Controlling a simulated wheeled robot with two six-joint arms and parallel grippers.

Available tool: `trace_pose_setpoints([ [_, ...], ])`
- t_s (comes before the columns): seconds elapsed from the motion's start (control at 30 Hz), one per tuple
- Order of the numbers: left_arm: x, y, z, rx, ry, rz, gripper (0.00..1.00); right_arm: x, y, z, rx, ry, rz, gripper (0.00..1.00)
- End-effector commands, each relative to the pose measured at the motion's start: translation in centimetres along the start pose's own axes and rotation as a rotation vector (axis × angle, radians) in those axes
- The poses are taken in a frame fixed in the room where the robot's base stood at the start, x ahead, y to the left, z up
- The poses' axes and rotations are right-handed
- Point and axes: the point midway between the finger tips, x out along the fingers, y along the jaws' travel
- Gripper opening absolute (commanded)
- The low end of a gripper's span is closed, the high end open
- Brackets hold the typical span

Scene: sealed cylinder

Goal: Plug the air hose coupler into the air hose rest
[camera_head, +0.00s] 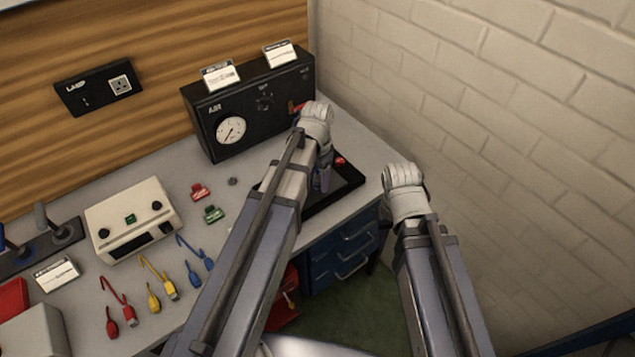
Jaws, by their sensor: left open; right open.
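The black air box (205,110) with a round white gauge (230,130) stands at the back of the bench. My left gripper (318,110) is at the right end of its front, beside a small red and orange part (296,107); I cannot tell whether they touch. The wrist hides most of the fingers. My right gripper (402,174) is raised in front of the brick wall, away from the box, with nothing visible in it. I cannot clearly make out the air hose coupler or its rest; my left arm covers part of that area.
A black tray (349,183) with a red knob (340,161) lies right of my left arm. Red (200,192) and green (213,214) clips, a beige instrument (108,212) and several coloured leads lie to the left. Blue drawers (348,250) stand under the bench; a brick wall (500,110) bounds the right.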

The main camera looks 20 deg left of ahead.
Motion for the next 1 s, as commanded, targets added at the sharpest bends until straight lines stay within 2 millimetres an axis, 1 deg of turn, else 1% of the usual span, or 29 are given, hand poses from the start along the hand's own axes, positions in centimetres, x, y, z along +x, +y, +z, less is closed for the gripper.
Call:
trace_pose_setpoints([
  [0.77,-0.07,0.00,0.00,0.000,0.000,0.000,0.68,-0.07,0.01,0.00,0.000,0.000,0.000,0.49],
  [0.8,-0.07,0.00,0.00,0.000,0.000,0.000,0.66,-0.07,0.01,0.00,0.000,0.000,0.000,0.49],
  [1.0,-0.07,0.00,0.00,0.000,0.000,0.000,0.44,-0.07,0.01,0.00,0.000,0.000,0.000,0.49],
])
